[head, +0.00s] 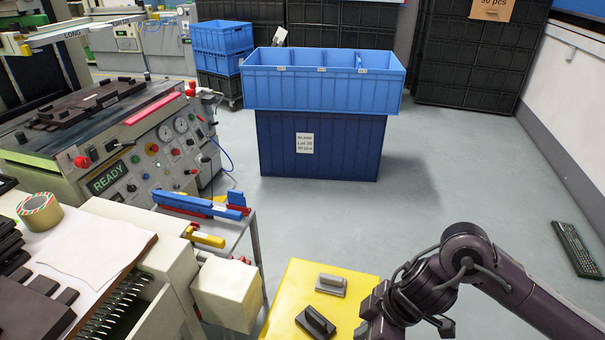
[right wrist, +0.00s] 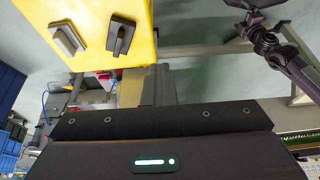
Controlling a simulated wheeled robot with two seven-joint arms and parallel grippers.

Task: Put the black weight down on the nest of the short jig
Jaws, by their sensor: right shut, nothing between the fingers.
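The black weight (head: 316,322) lies on the yellow surface at the bottom centre of the head view, with a raised handle bar on top. It also shows in the right wrist view (right wrist: 120,38). A similar grey weight (head: 331,285) lies apart from it, farther back. My right gripper (right wrist: 158,78) is shut and empty near the yellow surface's edge, apart from both weights. In the head view its tips are hard to make out. My left gripper is not seen. I cannot make out the short jig's nest; a sign reading LONG stands above the left machine.
The machine with a READY display (head: 108,180) stands at left. A small table with blue and yellow bars (head: 200,205) stands beside it. A light blue divided crate (head: 322,82) sits on a dark blue bin (head: 345,150) at the back. A keyboard (head: 578,250) lies at far right. Open floor lies between.

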